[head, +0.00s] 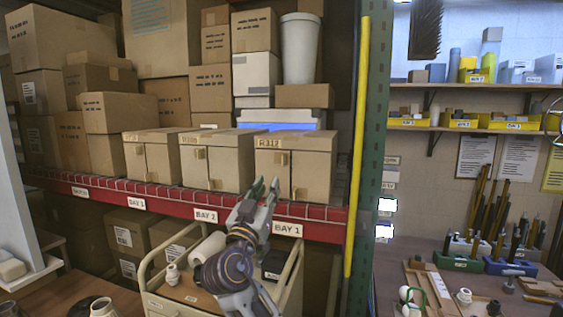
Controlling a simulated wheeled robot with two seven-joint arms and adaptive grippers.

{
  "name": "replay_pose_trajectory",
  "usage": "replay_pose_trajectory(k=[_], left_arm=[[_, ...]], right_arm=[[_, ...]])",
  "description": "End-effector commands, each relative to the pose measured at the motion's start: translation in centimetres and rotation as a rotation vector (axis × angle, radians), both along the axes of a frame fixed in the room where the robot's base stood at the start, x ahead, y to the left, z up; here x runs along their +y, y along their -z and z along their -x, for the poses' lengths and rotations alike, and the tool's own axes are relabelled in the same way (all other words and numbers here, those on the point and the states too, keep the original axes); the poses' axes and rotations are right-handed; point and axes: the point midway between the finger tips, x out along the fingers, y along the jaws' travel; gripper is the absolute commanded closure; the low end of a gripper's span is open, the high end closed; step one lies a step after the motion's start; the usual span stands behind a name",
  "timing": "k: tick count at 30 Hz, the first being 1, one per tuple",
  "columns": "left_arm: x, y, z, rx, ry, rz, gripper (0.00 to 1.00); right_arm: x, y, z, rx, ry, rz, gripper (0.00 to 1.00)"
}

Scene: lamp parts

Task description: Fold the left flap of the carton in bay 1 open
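The carton in bay 1 (315,172) is a tan box marked R312 on the red shelf beam's shelf, above the BAY 1 label (288,229). Its front has a vertical seam, with a small tab near the seam, and the left flap (268,164) looks closed, flush with the front. My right gripper (266,186) is in front of the lower part of that flap, pointing up, its two dark fingertips apart with nothing seen between them. I cannot tell whether it touches the carton. My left gripper is not in view.
Two similar cartons (209,166) stand to the left. A cream cart (172,307) with small parts is below the shelf. A yellow pole (357,150) and green upright (373,160) bound the bay on the right. A workbench (395,262) with tools lies beyond.

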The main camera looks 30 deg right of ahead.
Motion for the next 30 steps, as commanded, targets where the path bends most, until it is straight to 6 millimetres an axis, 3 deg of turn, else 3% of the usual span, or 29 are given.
replay_pose_trajectory(k=[8, 21, 30], left_arm=[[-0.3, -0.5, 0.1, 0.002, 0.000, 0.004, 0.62], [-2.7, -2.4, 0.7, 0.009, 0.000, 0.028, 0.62], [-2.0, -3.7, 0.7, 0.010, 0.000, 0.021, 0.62]], right_arm=[[-0.9, -0.6, -0.8, 0.001, 0.001, 0.002, 0.74], [-4.6, -2.7, -3.9, 0.000, 0.002, 0.002, 0.74], [-7.3, -4.2, -6.2, 0.000, 0.003, 0.003, 0.74]])
